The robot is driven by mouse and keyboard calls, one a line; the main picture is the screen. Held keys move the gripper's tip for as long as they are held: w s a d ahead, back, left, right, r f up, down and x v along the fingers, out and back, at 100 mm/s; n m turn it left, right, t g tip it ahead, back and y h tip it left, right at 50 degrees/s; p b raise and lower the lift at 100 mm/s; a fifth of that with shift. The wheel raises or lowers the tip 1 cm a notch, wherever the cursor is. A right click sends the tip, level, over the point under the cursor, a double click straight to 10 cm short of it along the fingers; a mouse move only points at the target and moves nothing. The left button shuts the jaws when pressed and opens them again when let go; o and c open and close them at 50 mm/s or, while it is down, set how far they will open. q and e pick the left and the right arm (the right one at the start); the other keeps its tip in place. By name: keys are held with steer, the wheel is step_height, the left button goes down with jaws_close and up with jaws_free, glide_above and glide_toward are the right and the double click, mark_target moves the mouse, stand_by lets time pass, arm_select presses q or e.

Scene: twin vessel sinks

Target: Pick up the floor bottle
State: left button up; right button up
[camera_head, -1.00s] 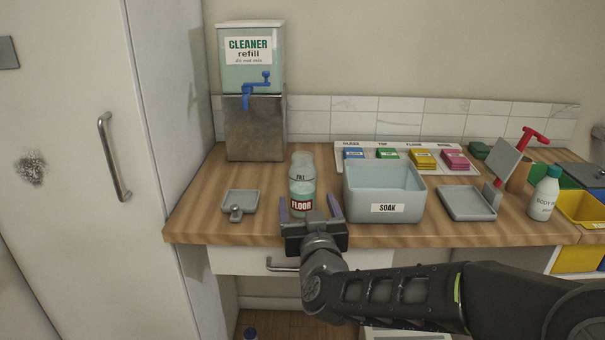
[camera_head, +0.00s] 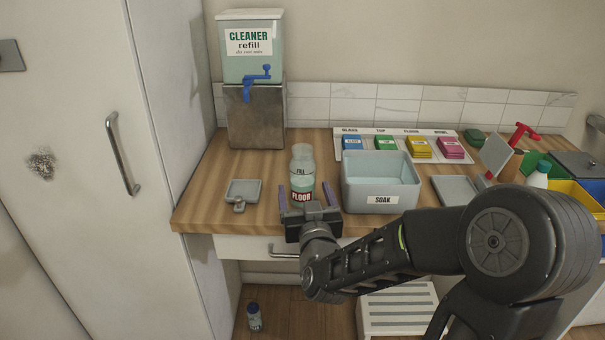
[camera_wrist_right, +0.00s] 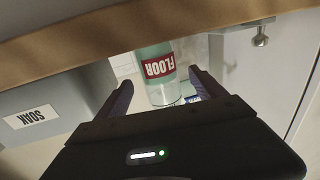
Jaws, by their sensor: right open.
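The floor bottle (camera_head: 302,172), clear with pale green liquid and a red FLOOR label, stands upright near the counter's front edge. It also shows upside down in the right wrist view (camera_wrist_right: 158,72). My right gripper (camera_head: 306,196) is open, with its purple fingers pointing at the bottle from the front. In the wrist view the bottle appears between the fingers (camera_wrist_right: 161,88). I cannot tell how deep it sits between them, and no finger clearly touches it. My left gripper is not in view.
The grey SOAK bin (camera_head: 382,170) stands close right of the bottle. The cleaner dispenser (camera_head: 251,70) stands behind on a metal block (camera_head: 256,120). A small bottle (camera_head: 254,318) stands on the floor below.

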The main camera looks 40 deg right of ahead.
mark_target(302, 180)
steer(key=shift+w+d+r+p, duration=0.1)
steer(key=shift+w+r+p, duration=0.15)
steer(key=shift+r+p, duration=0.35)
steer(key=shift+w+d+f+p, duration=0.25)
steer(key=shift+w+f+p, duration=0.05)
steer(key=shift+p, duration=0.1)
steer(key=x, duration=0.3)
steer(key=shift+w+f, duration=0.15)
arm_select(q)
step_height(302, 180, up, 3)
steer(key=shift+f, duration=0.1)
arm_select(e)
steer(key=shift+c, duration=0.4)
jaws_close()
